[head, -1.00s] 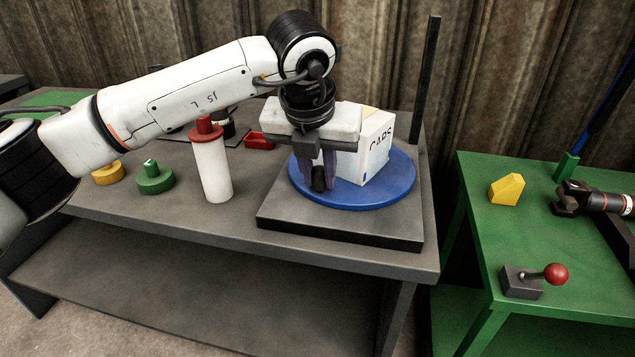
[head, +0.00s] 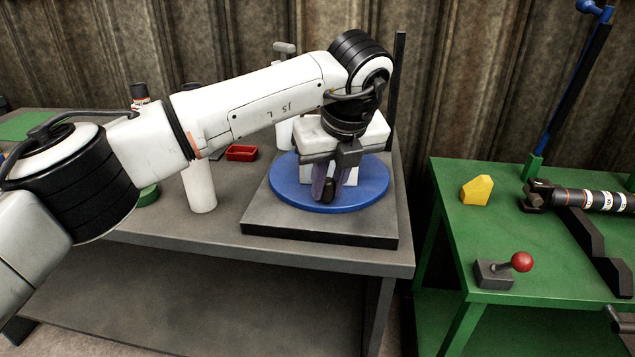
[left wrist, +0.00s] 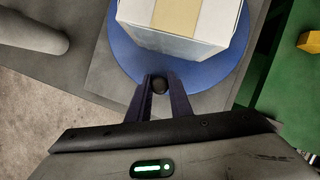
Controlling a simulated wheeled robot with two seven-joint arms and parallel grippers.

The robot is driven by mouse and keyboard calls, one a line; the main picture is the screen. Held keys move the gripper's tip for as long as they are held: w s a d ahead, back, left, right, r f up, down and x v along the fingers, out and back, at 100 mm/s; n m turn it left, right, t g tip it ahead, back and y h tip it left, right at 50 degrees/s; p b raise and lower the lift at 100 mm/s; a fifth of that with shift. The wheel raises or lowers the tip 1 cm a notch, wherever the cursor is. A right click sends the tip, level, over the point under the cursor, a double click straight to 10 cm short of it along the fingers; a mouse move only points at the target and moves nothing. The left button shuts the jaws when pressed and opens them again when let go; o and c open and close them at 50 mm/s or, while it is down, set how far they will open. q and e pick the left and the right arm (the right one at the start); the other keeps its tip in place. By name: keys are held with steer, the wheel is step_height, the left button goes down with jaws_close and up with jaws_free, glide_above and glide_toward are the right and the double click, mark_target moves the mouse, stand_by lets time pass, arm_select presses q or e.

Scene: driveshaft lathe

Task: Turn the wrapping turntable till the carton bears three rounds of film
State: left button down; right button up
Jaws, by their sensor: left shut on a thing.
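The blue round turntable (head: 368,193) sits on a grey square base on the grey bench. The white carton (head: 345,172) stands on it, mostly hidden behind my left gripper (head: 328,192) in the head view. In the left wrist view the carton (left wrist: 185,42) shows a tan strip on top, and the turntable (left wrist: 130,56) lies under it. The left gripper (left wrist: 158,88) is shut on a small dark knob (left wrist: 158,86) near the turntable's rim, beside the carton. My right gripper is not in view.
A white roll (head: 199,188) stands left of the turntable, partly behind my left arm. A red tray (head: 241,153) lies behind it. A dark post (head: 397,90) rises at the back right. The green bench (head: 450,215) holds a yellow block (head: 476,190), a red-knobbed lever (head: 521,262) and a driveshaft (head: 592,199).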

arm_select(q)
steer(key=shift+w+d+r+n, duration=0.1)
steer(key=shift+d+r+n, duration=0.05)
steer(key=shift+d+n, duration=0.55)
steer(key=c, duration=1.6)
jaws_free()
steer(key=v, duration=1)
steer(key=shift+d+r+p, duration=0.1)
steer(key=shift+d+p, duration=0.1)
steer(key=shift+p, duration=0.1)
